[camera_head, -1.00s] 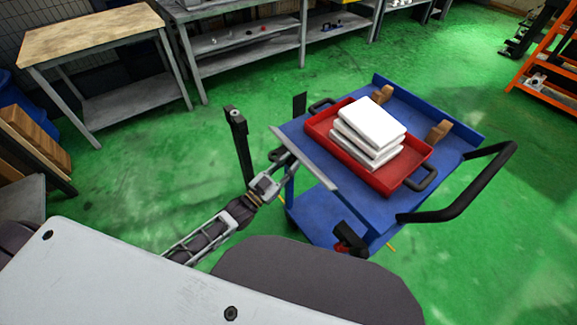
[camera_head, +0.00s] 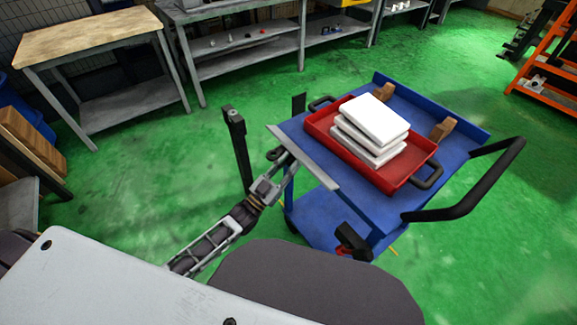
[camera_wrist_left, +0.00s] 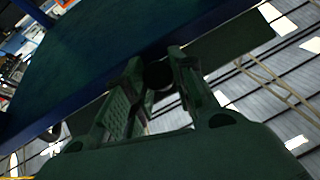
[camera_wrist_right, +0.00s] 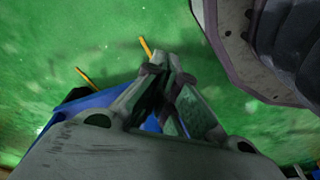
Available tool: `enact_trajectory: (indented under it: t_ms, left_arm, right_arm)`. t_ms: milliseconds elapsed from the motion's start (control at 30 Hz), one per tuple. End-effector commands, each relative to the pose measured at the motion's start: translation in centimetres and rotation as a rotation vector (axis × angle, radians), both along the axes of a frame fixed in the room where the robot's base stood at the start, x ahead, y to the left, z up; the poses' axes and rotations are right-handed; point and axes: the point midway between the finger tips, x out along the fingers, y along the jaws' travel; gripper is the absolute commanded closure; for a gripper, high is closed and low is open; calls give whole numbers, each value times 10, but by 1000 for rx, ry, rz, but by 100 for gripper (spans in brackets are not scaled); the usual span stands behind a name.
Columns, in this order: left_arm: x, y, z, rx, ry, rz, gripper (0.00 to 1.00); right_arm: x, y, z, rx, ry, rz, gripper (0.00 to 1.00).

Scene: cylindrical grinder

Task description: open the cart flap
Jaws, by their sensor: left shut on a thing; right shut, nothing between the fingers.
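The blue cart (camera_head: 455,158) stands on the green floor, right of centre in the head view. A long narrow grey flap (camera_head: 318,170) runs along its left side, near the tabletop edge. My left gripper (camera_head: 276,158) is at the flap's left end. In the left wrist view, its fingers (camera_wrist_left: 160,75) are closed around a dark round part beneath a dark blue panel (camera_wrist_left: 95,60). My right gripper (camera_wrist_right: 170,70) is shut and empty in the right wrist view, above the floor, with a blue cart part (camera_wrist_right: 90,105) beside and behind it.
A red tray (camera_head: 335,150) with stacked white blocks (camera_head: 372,120) sits on the cart. A black handle (camera_head: 480,195) sticks out at right. A dark post (camera_head: 238,145) stands left of the cart. Workbenches (camera_head: 100,40) line the back; green floor between is clear.

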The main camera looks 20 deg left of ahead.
Motion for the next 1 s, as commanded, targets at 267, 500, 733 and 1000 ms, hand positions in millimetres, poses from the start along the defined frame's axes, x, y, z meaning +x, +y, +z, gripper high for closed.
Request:
enact_trajectory:
  t_ms: [267, 500, 733, 1000]
  left_arm:
    - [1, -1, -5, -28, -36, 0, 98]
    - [2, -1, -8, -53, -67, 0, 98]
    - [3, -2, -9, -78, -97, 1, 98]
    - [4, -3, -11, -105, -133, 0, 98]
  right_arm:
    - [10, 12, 31, 13, 15, 5, 100]
    - [14, 20, 61, 22, 30, 10, 100]
    - [14, 27, 91, 31, 44, 16, 100]
    - [15, 31, 117, 43, 42, 21, 100]
